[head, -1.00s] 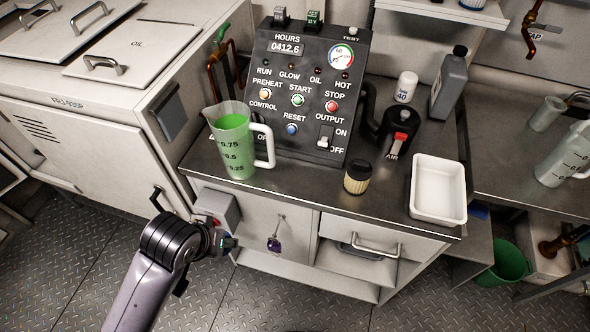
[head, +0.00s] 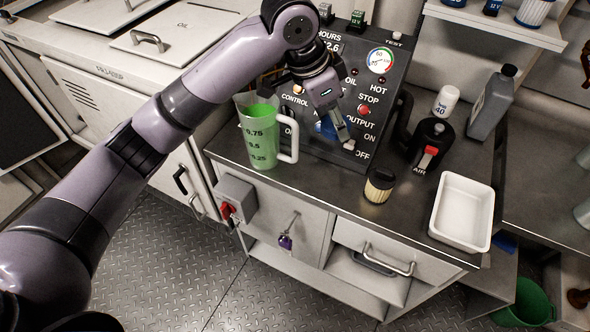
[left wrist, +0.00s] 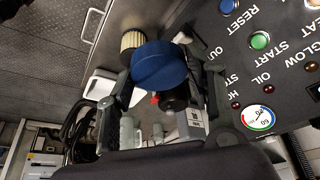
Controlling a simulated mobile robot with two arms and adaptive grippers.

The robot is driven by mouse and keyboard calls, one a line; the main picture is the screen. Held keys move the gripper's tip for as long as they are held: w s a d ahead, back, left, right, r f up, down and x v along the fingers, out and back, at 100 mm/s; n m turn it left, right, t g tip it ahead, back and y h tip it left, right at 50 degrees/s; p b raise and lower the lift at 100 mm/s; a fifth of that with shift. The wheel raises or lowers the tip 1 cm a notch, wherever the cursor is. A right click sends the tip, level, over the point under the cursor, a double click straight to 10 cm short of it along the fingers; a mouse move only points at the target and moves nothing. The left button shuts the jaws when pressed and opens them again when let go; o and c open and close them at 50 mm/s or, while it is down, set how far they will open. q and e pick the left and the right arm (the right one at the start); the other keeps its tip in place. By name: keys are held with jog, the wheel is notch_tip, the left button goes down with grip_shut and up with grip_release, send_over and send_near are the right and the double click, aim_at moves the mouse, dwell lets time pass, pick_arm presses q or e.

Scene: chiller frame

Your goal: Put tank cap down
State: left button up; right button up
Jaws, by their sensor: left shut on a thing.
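My left gripper (head: 338,128) is in front of the control panel (head: 372,110), above the counter. It is shut on a round blue cap (left wrist: 160,66), which sits between the two fingers in the left wrist view. In the head view only a bit of the blue cap (head: 326,129) shows, mostly hidden by the gripper. The cap is held off the counter (head: 325,186). My right gripper is in neither view.
A jug of green liquid (head: 257,140) stands left of the gripper. A small filter (head: 379,186), a black AIR unit (head: 431,143), a white tray (head: 437,222) and a grey bottle (head: 490,105) stand to the right. The counter's front middle is clear.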

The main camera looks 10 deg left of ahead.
pick_arm(q)
jog(key=shift+w+r, duration=0.1)
jog(key=shift+r, duration=0.3)
jog(key=p, duration=0.2)
send_over(330, 182)
jog(key=a, duration=0.1)
jog(key=f, duration=0.9)
jog(key=s+f, duration=0.1)
jog(key=f, duration=0.4)
jog(key=shift+a+f, duration=0.1)
jog(key=shift+a, duration=0.05)
jog(key=shift+w+f, duration=0.15)
jog(key=shift+f, duration=0.5)
notch_tip(330, 182, down, 4)
jog(key=shift+r, duration=0.25)
jog(key=shift+f, duration=0.3)
jog(key=shift+f, duration=0.1)
jog(key=o, duration=0.7)
